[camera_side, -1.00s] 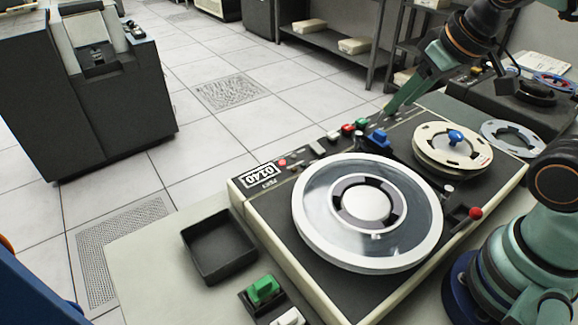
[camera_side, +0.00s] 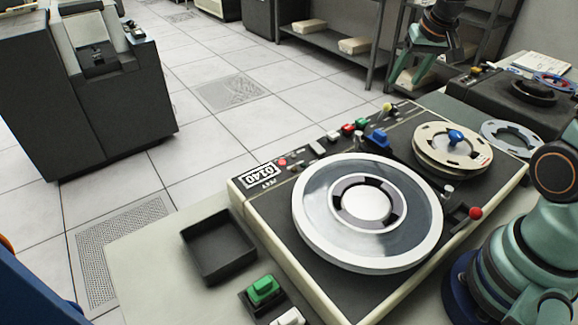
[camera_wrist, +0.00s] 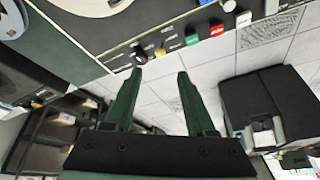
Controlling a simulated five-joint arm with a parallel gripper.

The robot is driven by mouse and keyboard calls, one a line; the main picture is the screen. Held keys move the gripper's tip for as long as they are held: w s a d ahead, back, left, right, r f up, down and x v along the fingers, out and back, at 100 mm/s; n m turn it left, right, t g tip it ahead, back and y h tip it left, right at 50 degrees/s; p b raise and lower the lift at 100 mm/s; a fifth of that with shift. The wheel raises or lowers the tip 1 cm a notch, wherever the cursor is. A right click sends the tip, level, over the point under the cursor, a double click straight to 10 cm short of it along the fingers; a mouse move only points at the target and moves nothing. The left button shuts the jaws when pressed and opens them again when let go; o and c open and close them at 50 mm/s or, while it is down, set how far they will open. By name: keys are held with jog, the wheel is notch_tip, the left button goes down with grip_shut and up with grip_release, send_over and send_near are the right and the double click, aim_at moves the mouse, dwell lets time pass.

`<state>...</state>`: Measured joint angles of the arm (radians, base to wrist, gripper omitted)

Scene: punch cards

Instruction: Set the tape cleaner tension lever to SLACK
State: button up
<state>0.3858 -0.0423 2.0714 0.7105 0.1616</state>
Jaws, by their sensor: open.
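The reel machine (camera_side: 275,235) stands on the pale bench in the side view. A lever with a red ball knob (camera_side: 476,213) sits at its near right edge, beside a slot. A yellow-knobbed control (camera_side: 387,107) stands at the far edge; it also shows in the wrist view (camera_wrist: 160,52), beside a black knob (camera_wrist: 139,56). I cannot read which control is the tension lever or where SLACK is marked. My gripper (camera_side: 408,84) is open and empty, raised beyond the machine's far edge. In the wrist view both fingers (camera_wrist: 160,73) are apart, just short of the yellow knob in the picture.
A large clear-topped reel (camera_side: 420,230) and a smaller reel (camera_side: 430,150) lie on the deck. Green (camera_wrist: 192,40), red (camera_wrist: 212,30) and white (camera_wrist: 243,19) buttons line the far edge. An empty black tray (camera_side: 220,247) and a green switch (camera_side: 263,290) are at left.

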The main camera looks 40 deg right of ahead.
aim_at(388, 105)
jog(key=x, duration=1.2)
jog(key=shift+w, duration=0.1)
